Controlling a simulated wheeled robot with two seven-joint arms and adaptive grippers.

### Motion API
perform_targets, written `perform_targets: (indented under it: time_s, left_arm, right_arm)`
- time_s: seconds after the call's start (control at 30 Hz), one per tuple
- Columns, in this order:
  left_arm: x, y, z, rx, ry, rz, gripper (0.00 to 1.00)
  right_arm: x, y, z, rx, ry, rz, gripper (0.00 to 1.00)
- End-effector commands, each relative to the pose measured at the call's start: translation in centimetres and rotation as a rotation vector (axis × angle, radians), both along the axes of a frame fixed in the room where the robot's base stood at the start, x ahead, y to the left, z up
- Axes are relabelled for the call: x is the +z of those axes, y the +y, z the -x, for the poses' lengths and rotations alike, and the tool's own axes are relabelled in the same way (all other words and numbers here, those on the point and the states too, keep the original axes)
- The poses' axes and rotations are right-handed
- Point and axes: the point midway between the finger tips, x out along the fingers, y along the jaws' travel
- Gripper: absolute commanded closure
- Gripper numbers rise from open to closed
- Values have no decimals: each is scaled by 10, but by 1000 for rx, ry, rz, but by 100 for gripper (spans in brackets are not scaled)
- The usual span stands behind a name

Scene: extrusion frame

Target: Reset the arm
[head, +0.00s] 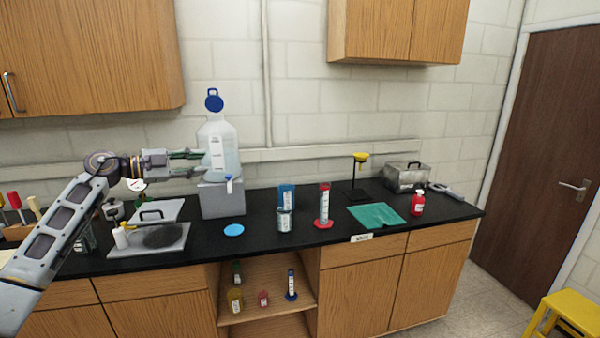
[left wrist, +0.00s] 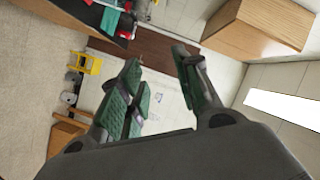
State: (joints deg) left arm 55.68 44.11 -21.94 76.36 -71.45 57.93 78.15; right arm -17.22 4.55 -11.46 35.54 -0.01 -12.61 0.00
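My left gripper (head: 188,163) reaches in from the left in the head view, level above the black counter (head: 262,260). Its two fingers are spread apart with nothing between them, and their tips are close in front of or beside a clear carboy (head: 217,145) with a blue cap. I cannot tell whether they touch it. In the left wrist view the green-padded fingers (left wrist: 158,85) are also open and empty. The carboy stands upright on a grey box (head: 222,198). My right gripper is not in view.
A yellow stool (head: 568,312) is at lower right. Wall cupboards (head: 90,55) hang above.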

Motion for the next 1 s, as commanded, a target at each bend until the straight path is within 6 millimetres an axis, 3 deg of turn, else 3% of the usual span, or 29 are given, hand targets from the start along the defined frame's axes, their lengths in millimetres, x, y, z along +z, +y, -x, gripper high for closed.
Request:
perform_targets:
  time_s: [0.03,0.27,0.5,0.77,1.0]
  left_arm:
    - [-19,-2,-6,2,10,35,67]
    - [-93,-4,-30,49,29,180,67]
    - [-183,2,-45,150,73,310,67]
    - [-295,13,-46,304,149,410,67]
    - [-398,24,-29,454,238,458,67]
  right_arm:
    - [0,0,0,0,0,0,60]
    - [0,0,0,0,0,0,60]
    - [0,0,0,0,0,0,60]
    - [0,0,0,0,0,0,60]
    - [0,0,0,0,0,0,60]
